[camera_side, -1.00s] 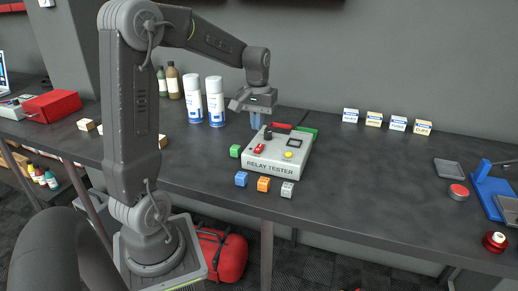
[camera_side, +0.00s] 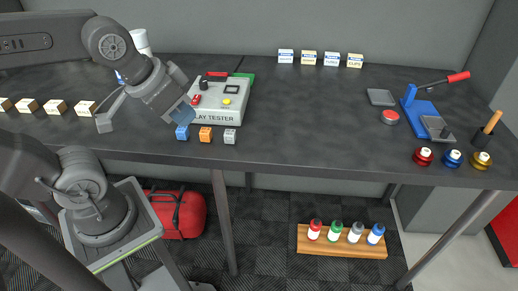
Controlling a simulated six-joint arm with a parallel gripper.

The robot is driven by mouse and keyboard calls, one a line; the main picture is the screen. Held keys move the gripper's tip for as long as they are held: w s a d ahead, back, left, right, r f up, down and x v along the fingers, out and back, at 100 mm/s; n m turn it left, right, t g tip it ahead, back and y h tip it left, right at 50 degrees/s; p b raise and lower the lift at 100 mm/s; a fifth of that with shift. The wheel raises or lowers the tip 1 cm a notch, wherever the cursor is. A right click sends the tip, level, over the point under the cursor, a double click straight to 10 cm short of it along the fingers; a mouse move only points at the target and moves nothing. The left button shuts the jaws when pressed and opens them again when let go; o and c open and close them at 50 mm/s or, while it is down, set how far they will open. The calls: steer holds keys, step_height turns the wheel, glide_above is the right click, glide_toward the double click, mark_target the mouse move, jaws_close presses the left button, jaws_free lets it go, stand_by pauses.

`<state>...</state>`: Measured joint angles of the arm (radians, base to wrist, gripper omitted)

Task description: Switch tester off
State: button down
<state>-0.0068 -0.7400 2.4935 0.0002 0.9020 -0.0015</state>
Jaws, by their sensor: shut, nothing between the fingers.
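The fingers cover part of the tester's left side and lettering. I cannot tell whether they touch it, nor the rocker's position.
A blue relay (camera_side: 182,133), an orange relay (camera_side: 206,135) and a grey relay (camera_side: 230,136) stand before the tester. A green block (camera_side: 246,78) is behind it. A blue lever press (camera_side: 423,112) stands right. The bench's middle is clear.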

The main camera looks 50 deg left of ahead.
steer(key=shift+d, duration=0.1)
step_height(320, 180, up, 3)
steer(key=n+g, duration=0.6)
steer(key=n, duration=0.3)
glide_above(201, 95)
steer(key=shift+f, duration=0.1)
step_height(201, 95, down, 14)
